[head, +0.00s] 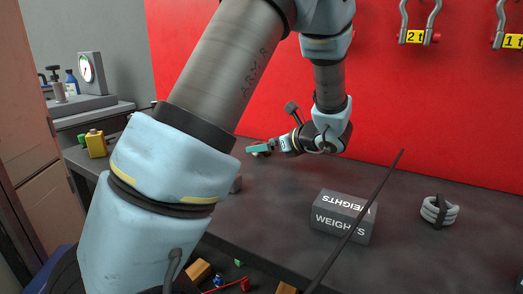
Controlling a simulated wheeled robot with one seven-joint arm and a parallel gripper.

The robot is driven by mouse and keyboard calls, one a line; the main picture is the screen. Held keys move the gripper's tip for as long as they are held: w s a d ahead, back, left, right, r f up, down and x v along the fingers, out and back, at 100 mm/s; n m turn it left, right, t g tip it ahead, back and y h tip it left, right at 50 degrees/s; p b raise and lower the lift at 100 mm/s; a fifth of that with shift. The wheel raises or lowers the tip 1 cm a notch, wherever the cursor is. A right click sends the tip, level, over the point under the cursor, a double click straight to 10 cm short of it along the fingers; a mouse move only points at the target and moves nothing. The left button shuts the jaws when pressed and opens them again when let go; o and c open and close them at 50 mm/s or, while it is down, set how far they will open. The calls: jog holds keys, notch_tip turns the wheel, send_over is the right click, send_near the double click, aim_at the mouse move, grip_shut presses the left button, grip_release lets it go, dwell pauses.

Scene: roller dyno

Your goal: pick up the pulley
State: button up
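I cannot make out a pulley for certain in the head view. My gripper (256,149) is past the middle of the dark workbench (285,190), pointing left, low over its top. Its teal finger shows side-on, with a small pale and dark shape just under it that is too small to name. Whether the fingers are open or hold anything cannot be told. My arm hides much of the bench's left half.
A dark WEIGHTS box (341,222) and a coiled grey rope (439,211) sit on the bench at the right. A thin dark rod (366,210) crosses in front. Shackles (418,22) hang on the red wall. A yellow bottle (96,145) stands at the left.

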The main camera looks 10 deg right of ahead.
grip_shut()
dwell(0.8)
